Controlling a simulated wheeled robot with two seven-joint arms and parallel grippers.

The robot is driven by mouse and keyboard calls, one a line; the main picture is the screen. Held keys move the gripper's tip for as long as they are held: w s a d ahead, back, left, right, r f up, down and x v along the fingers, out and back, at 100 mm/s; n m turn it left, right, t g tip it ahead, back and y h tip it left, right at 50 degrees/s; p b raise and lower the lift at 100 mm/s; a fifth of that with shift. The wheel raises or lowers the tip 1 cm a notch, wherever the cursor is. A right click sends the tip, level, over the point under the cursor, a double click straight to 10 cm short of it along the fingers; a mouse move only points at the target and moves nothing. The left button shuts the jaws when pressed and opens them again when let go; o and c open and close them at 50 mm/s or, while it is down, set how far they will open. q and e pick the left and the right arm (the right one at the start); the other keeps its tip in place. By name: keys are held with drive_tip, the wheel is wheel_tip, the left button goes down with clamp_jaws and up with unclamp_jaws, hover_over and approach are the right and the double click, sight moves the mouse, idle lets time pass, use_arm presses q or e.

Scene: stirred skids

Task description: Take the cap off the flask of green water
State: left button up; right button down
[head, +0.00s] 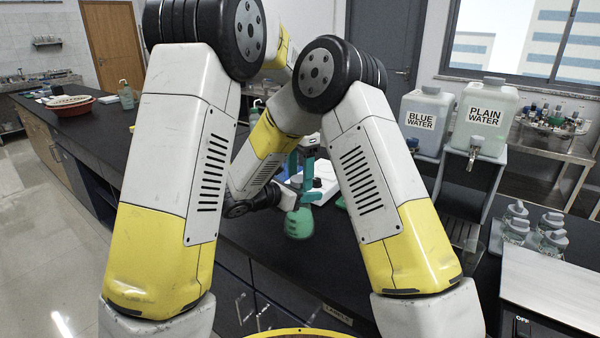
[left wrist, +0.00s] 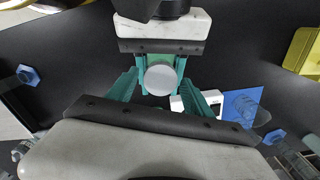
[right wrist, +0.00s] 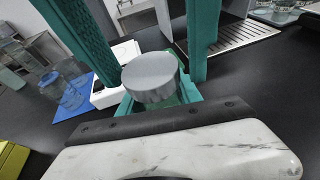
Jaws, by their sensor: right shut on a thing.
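The flask of green water (head: 299,223) is upright in the head view, held by its neck. Its grey round cap (left wrist: 159,80) is on top, seen from above in the left wrist view and from the side in the right wrist view (right wrist: 151,77). My right gripper (head: 306,195) is shut on the flask just below the cap. My left gripper (head: 302,163) points down from above. Its teal fingers stand on both sides of the cap with gaps, apart from it. My arms hide part of the bench around the flask.
A white device (head: 323,178) stands on the dark bench behind the flask. Several capped jars (head: 530,228) are nearer on the right. A red basin (head: 70,106) is far left.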

use_arm(q)
clamp_jaws()
use_arm(e)
drive_tip(key=shift+f, duration=0.1)
use_arm(q)
drive_tip(key=n, duration=0.9)
drive_tip(key=shift+r, duration=0.1)
drive_tip(key=shift+r, duration=0.1)
drive_tip(key=shift+r, duration=1)
